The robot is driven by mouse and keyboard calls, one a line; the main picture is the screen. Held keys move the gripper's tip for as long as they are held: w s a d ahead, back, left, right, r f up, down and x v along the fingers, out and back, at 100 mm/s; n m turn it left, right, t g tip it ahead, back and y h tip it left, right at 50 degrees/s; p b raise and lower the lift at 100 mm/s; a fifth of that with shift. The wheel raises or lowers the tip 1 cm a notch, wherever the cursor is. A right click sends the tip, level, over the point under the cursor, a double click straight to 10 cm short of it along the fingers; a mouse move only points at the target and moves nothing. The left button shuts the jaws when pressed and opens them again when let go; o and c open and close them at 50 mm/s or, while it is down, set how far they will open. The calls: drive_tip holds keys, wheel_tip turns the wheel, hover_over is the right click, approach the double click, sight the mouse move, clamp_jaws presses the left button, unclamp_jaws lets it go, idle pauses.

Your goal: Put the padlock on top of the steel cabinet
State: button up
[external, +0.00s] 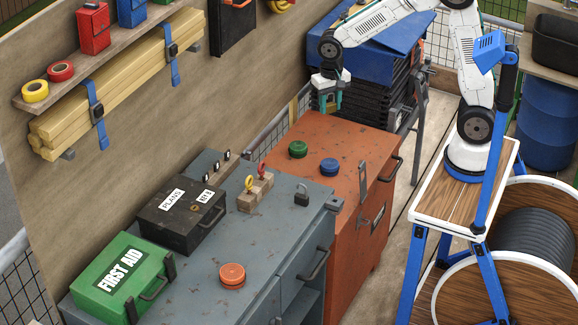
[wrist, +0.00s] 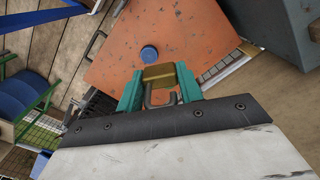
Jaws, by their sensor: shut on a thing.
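My gripper (external: 330,103) is in the air past the far end of the orange cabinet (external: 345,140), near a stack of black crates. In the wrist view its teal fingers (wrist: 158,90) are shut on a brass padlock (wrist: 163,74), with the grey shackle towards the wrist. The padlock is too small to make out in the external view. A grey steel cabinet (external: 255,262) stands in front of the orange one. A second, dark padlock (external: 301,198) sits on the grey top. The orange top also shows in the wrist view (wrist: 195,45).
Green (external: 298,149) and blue (external: 330,166) round pieces sit on the orange top, with free room around them. The grey top holds a first aid box (external: 122,280), black case (external: 178,214), wooden block (external: 255,193) and orange round piece (external: 232,276). Black crates (external: 365,95) stand beyond.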

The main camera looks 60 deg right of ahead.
drive_tip(key=s+a+m, duration=0.6)
drive_tip(key=s+a, duration=0.3)
drive_tip(key=a, duration=0.6)
drive_tip(key=s+a+m, duration=0.5)
drive_tip(key=s+a, duration=0.5)
drive_tip(key=a, duration=0.5)
hover_over(288, 221)
drive_tip(key=s+d, duration=0.1)
drive_tip(key=s, duration=0.1)
drive_tip(key=f, duration=0.6)
drive_tip(key=shift+w+f, duration=0.2)
drive_tip(key=shift+w, duration=0.05)
drive_tip(key=shift+w+a, duration=0.5)
drive_tip(key=shift+w, duration=0.2)
drive_tip(key=shift+f, duration=1.8)
drive_tip(key=shift+f, duration=0.15)
drive_tip(key=o, duration=1.2)
